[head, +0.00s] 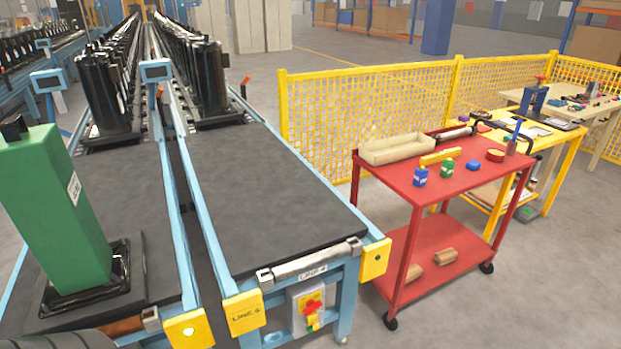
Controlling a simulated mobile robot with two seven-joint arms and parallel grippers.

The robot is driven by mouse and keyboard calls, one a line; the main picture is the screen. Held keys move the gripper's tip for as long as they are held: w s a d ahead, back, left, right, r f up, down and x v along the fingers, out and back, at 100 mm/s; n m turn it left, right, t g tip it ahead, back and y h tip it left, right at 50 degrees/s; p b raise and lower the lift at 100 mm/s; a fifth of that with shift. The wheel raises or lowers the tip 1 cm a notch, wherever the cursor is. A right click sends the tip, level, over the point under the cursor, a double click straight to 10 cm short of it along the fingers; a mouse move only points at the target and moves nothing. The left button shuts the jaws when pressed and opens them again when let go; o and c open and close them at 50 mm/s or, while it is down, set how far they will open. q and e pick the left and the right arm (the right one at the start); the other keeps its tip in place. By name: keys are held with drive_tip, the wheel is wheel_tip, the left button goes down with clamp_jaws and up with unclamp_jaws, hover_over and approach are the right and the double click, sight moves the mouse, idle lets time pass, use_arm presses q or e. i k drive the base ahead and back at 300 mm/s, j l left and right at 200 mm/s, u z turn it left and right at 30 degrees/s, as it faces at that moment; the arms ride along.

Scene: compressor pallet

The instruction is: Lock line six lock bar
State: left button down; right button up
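A silver cylindrical bar (316,257) lies across the front end of the right-hand conveyor (260,190), held at its ends by small grey brackets. A label (313,273) below it starts with "LINE"; I cannot read its number surely. A yellow plate (245,312) to its left also carries a "LINE" label with an unclear number. A panel with red and yellow controls (311,308) sits under the bar. I cannot tell whether the bar is locked. Neither of my grippers is in view.
A green block-shaped unit (58,215) on a black base stands on the left conveyor. Rows of black units (203,75) fill the conveyors farther back. A red cart (445,195) with small items stands close on the right, before a yellow mesh fence (365,115). Floor is clear at front right.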

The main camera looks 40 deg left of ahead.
sight(312, 320)
drive_tip(key=u, duration=1.55)
